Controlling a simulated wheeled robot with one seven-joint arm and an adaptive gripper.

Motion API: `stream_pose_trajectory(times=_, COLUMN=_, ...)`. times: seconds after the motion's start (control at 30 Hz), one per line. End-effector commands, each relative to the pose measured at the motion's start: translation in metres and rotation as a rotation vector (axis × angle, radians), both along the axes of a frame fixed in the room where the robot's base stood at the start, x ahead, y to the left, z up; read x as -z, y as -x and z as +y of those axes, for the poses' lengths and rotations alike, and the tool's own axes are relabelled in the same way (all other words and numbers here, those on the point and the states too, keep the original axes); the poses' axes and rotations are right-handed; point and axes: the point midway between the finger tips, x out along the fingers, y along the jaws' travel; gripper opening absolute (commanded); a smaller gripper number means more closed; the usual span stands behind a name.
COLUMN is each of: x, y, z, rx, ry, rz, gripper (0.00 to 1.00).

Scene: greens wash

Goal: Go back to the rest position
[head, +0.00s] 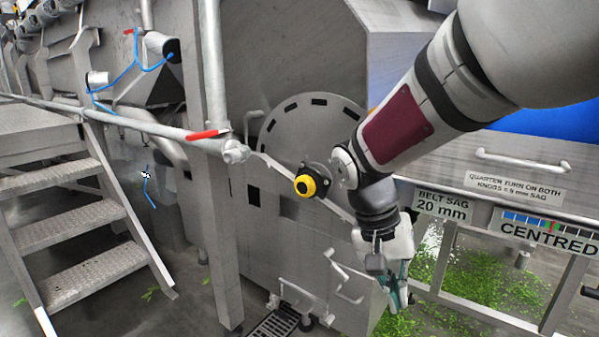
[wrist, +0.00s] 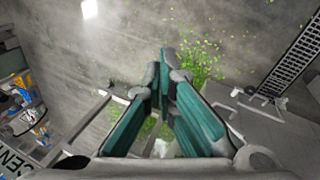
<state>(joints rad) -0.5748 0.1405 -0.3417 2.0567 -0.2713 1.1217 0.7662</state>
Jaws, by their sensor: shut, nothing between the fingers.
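My gripper (head: 400,290) hangs at the end of my arm in the head view, pointing down in front of the grey machine's lower housing. In the wrist view my gripper (wrist: 165,62) shows its two teal-padded fingers meeting near their tips, shut with nothing between them. Beyond the tips lie the grey floor and scattered green leaf bits (wrist: 203,62). The fingers look apart from the floor.
A yellow-and-black knob (head: 305,186) sits on the machine left of my wrist. Signs "BELT SAG 20 mm" (head: 442,206) and "CENTRED" (head: 548,237) are at right. Metal steps (head: 75,232) and a post (head: 213,200) stand left. A drain grate (head: 272,325) lies below.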

Motion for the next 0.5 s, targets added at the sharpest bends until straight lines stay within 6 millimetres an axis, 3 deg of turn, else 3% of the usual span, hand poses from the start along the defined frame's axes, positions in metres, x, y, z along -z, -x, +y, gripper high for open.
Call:
stream_pose_trajectory(times=0.2, x=-0.036, y=0.072, z=-0.023, rx=-0.064, ry=-0.152, rz=0.025, gripper=0.00)
stream_pose_trajectory(times=0.5, x=-0.059, y=0.171, z=-0.035, rx=-0.196, ry=-0.283, rz=0.010, gripper=0.00)
